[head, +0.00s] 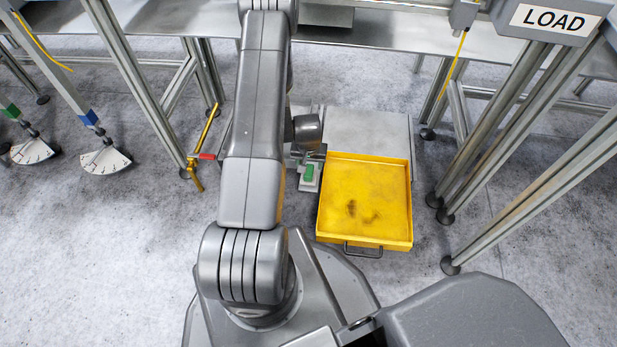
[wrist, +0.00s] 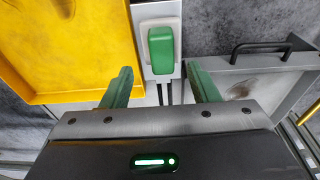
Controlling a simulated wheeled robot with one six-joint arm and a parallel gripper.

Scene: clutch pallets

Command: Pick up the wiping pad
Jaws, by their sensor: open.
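The wiping pad is a green block (wrist: 161,50) in a pale holder (wrist: 160,22) in the wrist view. In the head view the pad (head: 308,173) sits at the left side of the yellow tray. My gripper (wrist: 160,72) is open and empty, with green fingers to the left and right just short of the pad in the picture. I cannot tell the height between fingertips and pad. In the head view my gripper (head: 312,151) is beside the pad, its fingers hard to make out.
A yellow tray (head: 411,200) with dark smudges lies right of the pad in the head view. A grey tray (wrist: 270,68) with a black handle and a smudge lies on the pad's other side. Metal frame legs (head: 470,150) stand at the right, under a LOAD sign (head: 555,20).

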